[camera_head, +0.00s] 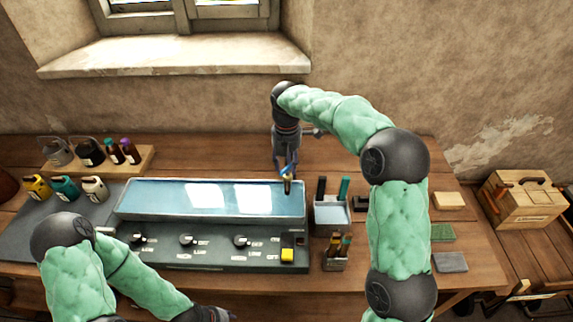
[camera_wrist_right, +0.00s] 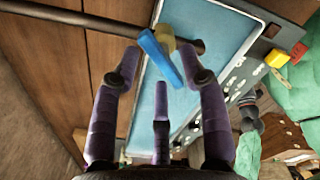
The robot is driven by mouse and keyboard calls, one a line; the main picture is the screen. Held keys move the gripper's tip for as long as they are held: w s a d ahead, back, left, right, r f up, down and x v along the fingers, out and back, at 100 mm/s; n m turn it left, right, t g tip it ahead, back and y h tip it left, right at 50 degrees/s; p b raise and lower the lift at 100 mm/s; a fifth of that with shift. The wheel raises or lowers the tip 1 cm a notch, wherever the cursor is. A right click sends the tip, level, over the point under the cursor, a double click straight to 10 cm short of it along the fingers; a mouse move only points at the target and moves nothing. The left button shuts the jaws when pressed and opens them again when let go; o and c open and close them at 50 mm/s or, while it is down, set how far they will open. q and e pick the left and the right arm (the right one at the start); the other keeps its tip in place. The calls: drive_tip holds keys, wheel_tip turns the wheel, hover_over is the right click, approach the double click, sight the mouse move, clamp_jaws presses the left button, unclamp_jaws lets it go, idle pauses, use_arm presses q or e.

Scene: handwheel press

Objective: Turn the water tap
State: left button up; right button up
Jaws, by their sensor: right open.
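The water tap shows in the head view as a small blue handle (camera_head: 286,171) above a brass spout, at the right end of the sink. In the right wrist view the blue tap handle (camera_wrist_right: 160,58) sits beside the brass tap body (camera_wrist_right: 165,36) on a dark pipe. My right gripper (camera_head: 285,163) is open, pointing down over the tap. In the wrist view its fingers (camera_wrist_right: 160,62) lie on both sides of the handle; I cannot tell whether they touch it. My left gripper (camera_head: 216,315) is at the bottom edge, mostly cut off.
The long blue sink (camera_head: 150,199) sits behind a panel with dials and a yellow switch (camera_head: 287,254). A white-blue tool holder (camera_head: 333,216) stands just right of the sink. Several bottles and jugs stand at the left. A wooden crate (camera_head: 523,200) is at the far right.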

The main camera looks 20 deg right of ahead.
drive_tip(key=shift+f, duration=0.15)
drive_tip(key=shift+c, duration=0.3)
clamp_jaws()
drive_tip(key=shift+r+m+p, duration=0.2)
drive_tip(key=shift+m+p, duration=0.6)
drive_tip(key=shift+p, duration=0.35)
drive_tip(key=m+p, duration=0.2)
drive_tip(key=shift+d+p, duration=0.1)
drive_tip(key=shift+p, duration=0.2)
drive_tip(key=m+p, duration=0.2)
drive_tip(key=m, duration=0.1)
drive_tip(key=shift+m, duration=0.3)
drive_tip(key=shift+d+f+m+p, duration=0.15)
drive_tip(key=shift+m+p, duration=0.5)
drive_tip(key=shift+m, duration=0.45)
